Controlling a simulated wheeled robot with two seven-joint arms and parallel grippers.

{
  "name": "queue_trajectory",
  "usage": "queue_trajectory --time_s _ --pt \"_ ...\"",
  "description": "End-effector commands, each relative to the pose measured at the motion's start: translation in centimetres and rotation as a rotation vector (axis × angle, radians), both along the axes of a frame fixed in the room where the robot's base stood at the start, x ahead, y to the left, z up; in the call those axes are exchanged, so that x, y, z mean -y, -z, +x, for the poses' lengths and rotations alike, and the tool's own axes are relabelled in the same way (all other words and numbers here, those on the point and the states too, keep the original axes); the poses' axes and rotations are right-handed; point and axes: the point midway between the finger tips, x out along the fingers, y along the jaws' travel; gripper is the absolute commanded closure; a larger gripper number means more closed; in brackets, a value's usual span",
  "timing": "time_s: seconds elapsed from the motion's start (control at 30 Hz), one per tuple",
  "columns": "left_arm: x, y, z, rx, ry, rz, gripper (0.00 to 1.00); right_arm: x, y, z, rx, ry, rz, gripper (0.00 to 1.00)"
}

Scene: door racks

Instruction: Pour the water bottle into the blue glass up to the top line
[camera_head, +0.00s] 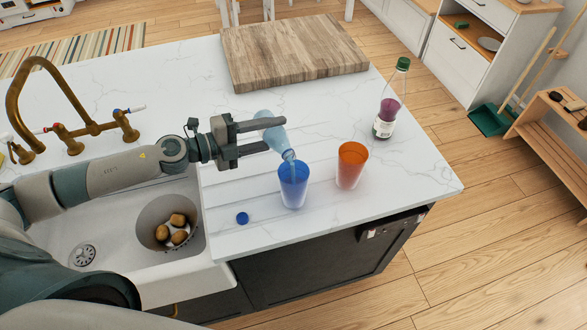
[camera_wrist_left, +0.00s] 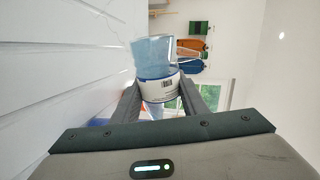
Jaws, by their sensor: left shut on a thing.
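The clear, light-blue water bottle (camera_head: 276,136) is tilted with its neck down over the blue glass (camera_head: 293,184). A pale stream seems to run from its mouth into the glass. My left gripper (camera_head: 262,137) is shut on the bottle's body. The bottle (camera_wrist_left: 154,58) also shows between the fingers in the left wrist view, with a white label. The blue glass stands upright on the white counter (camera_head: 400,165). The water level and the lines on the glass are too small to tell. My right gripper is not in view.
An orange glass (camera_head: 351,164) stands just right of the blue one. A blue cap (camera_head: 242,218) lies near the front edge. A green-capped bottle (camera_head: 391,99) and a wooden board (camera_head: 290,52) are farther back. The sink (camera_head: 110,235) with a brass tap is at left.

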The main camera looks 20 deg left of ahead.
Motion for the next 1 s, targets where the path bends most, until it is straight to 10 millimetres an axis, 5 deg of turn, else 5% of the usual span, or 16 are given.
queue_trajectory --time_s 1.0 --pt "0.02 -0.60 -0.02 0.038 0.000 0.036 0.90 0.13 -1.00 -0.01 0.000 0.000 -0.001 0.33"
